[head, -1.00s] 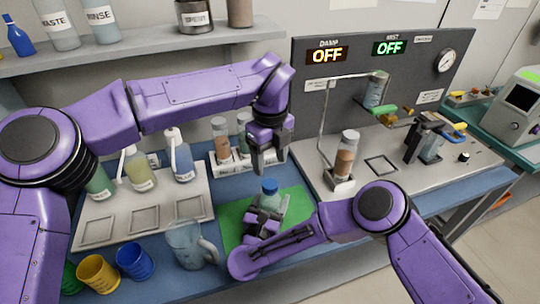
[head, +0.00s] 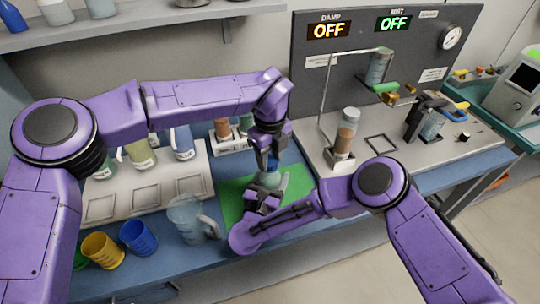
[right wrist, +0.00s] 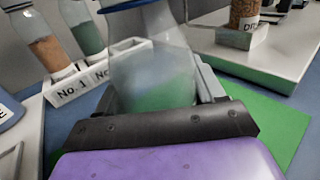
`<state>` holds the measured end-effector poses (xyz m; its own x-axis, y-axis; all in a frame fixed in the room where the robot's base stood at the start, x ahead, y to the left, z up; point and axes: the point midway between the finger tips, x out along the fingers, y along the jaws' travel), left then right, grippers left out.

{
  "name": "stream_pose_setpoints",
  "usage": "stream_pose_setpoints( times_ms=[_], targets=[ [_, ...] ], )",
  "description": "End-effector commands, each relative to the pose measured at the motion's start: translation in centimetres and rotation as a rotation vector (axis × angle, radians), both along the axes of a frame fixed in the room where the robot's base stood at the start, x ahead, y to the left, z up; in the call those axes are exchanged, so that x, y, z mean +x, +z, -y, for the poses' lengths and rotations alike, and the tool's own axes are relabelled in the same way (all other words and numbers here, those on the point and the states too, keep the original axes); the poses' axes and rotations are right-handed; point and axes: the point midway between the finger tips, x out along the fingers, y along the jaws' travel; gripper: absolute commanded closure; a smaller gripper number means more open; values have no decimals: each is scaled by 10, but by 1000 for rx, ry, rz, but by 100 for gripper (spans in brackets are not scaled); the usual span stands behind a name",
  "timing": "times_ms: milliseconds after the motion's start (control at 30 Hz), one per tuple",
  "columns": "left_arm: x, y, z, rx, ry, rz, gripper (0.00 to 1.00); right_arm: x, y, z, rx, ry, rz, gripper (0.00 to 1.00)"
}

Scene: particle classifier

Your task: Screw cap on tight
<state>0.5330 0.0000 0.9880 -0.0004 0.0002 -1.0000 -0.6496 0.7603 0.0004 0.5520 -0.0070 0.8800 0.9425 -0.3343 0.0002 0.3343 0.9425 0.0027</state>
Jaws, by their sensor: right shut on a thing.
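A clear flask (head: 269,181) with a blue cap (head: 273,162) stands over the green mat (head: 233,191). My right gripper (head: 266,193) is shut on the flask's body from the near side. The right wrist view shows the flask (right wrist: 155,65) close up, with the blue cap's lower edge (right wrist: 122,5) at the top of the picture. My left gripper (head: 270,158) points down over the flask, with its fingertips at the cap. The fingers partly hide the cap, and whether they grip it is not clear.
A clear jug (head: 187,217) stands left of the mat. Yellow (head: 101,250) and blue (head: 138,236) cups stand at the front left. A white rack (head: 233,147) of bottles is behind the flask. The grey apparatus base (head: 400,140) lies to the right.

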Motion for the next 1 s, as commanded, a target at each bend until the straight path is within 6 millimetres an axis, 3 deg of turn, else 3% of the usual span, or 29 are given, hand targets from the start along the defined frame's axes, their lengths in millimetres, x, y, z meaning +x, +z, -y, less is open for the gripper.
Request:
stream_pose_setpoints(
  times_ms=[433, 533, 667, 1000],
  targets=[
    [0, 0, 0, 0, -6, 0, 100, 0, 0, 0, 1, 0, 1, 100],
    [0, 0, 0, -1, -92, 1, 100, 0, 0, 0, 1, 0, 1, 100],
    [0, 0, 0, -1, -410, 1, 100, 0, 0, 0, 0, 0, 0, 100],
    [0, -1, 0, -1, -1483, -1, 100, 0, 0, 0, 1, 0, 0, 100]
  ],
)
